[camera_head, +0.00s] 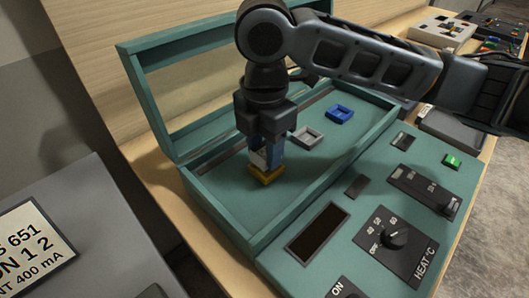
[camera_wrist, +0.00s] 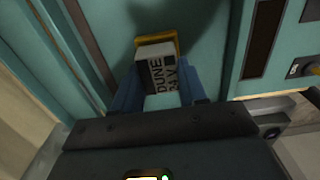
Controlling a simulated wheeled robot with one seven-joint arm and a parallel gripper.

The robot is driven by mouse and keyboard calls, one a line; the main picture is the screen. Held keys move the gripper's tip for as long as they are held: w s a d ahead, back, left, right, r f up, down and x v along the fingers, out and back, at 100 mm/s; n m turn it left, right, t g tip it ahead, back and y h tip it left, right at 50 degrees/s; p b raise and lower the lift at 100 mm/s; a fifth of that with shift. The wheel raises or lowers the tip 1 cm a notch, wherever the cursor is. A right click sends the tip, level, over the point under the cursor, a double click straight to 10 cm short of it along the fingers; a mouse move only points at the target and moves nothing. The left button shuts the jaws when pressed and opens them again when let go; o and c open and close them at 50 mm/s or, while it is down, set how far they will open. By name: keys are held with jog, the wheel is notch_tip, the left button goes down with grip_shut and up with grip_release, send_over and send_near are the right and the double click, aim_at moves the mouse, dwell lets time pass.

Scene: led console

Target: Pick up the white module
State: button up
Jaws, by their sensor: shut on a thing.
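The white module (camera_wrist: 158,73), with dark lettering reading "DUNE" and "24V", is between the blue fingers of my gripper (camera_wrist: 160,80) in the wrist view. In the head view my gripper (camera_head: 266,160) points down inside the green console box, shut on the module (camera_head: 257,158), which is mostly hidden by the fingers. A yellow square socket (camera_head: 265,175) is right at the module's lower end; it also shows in the wrist view (camera_wrist: 157,42). I cannot tell whether the module is still seated in it.
A grey-white socket (camera_head: 308,137) and a blue socket (camera_head: 340,114) lie to the right on the box floor. The box walls (camera_head: 213,207) surround my gripper. The front panel has a heat knob (camera_head: 396,238), a dark display (camera_head: 318,233) and a green button (camera_head: 452,160).

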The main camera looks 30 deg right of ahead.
jog(key=r, duration=0.3)
jog(key=shift+w+d, duration=0.2)
jog(key=shift+d, duration=0.05)
jog(key=w+d+r+b, duration=0.1)
jog(key=w+d+r, duration=0.1)
jog(key=d, duration=0.3)
jog(key=w+d+r+b, duration=0.1)
jog(key=w+d+r, duration=0.1)
jog(key=d+r, duration=0.2)
jog(key=shift+w+d+r, duration=0.3)
jog(key=shift+w+d, duration=0.1)
jog(key=shift+d, duration=0.15)
